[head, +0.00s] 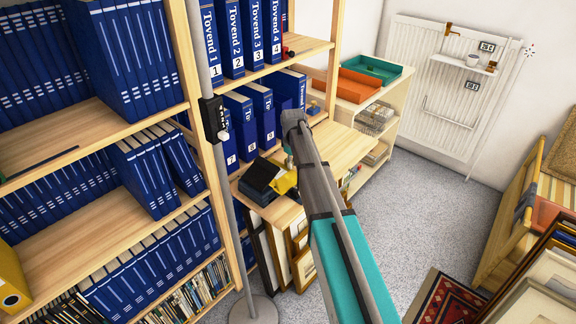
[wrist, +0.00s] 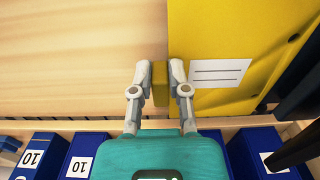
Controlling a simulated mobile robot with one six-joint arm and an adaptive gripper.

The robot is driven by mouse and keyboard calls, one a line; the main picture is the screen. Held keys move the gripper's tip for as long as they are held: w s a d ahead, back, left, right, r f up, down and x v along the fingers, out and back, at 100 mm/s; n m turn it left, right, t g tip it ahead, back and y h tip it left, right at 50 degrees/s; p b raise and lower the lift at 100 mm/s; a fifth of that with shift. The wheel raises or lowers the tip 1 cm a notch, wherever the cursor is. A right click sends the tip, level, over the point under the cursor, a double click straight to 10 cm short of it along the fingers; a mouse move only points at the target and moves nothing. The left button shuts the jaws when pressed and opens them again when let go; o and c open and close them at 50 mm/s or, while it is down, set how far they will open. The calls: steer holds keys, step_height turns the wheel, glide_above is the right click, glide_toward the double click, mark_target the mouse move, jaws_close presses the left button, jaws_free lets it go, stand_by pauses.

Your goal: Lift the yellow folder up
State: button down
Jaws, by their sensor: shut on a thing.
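The yellow folder (wrist: 235,40) fills the upper right of the wrist view, with a white lined label on its face. In the head view only a small part of it (head: 284,184) shows, next to dark boxes and partly behind my arm. My gripper (wrist: 160,84) is shut on a narrow yellow part at the folder's left edge, one finger on each side. The join between this part and the folder is hidden by the right finger. The gripper's tips are hard to make out in the head view.
Dark boxes (head: 262,176) lie beside the folder on a wooden surface. Blue binders (head: 240,125) fill the shelves behind and at left. Another yellow binder (head: 11,282) stands at the far left. Framed prints (head: 300,250) lean below.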

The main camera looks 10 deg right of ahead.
steer(key=shift+w+d, duration=0.45)
steer(key=shift+d, duration=0.25)
steer(key=c, duration=0.5)
jaws_free()
steer(key=shift+c, duration=0.2)
steer(key=s+a+r+m+p, duration=0.1)
steer(key=s+r+m+p, duration=0.1)
steer(key=s, duration=0.8)
steer(key=s+a+r+m+p, duration=0.2)
steer(key=s+r+p, duration=0.3)
steer(key=s, duration=0.4)
steer(key=s+a+r+m+p, duration=0.2)
steer(key=s+r+m+p, duration=0.1)
steer(key=s, duration=0.7)
steer(key=shift+s+r+p, duration=0.35)
steer(key=shift+r+p, duration=0.15)
steer(key=shift+r, duration=0.05)
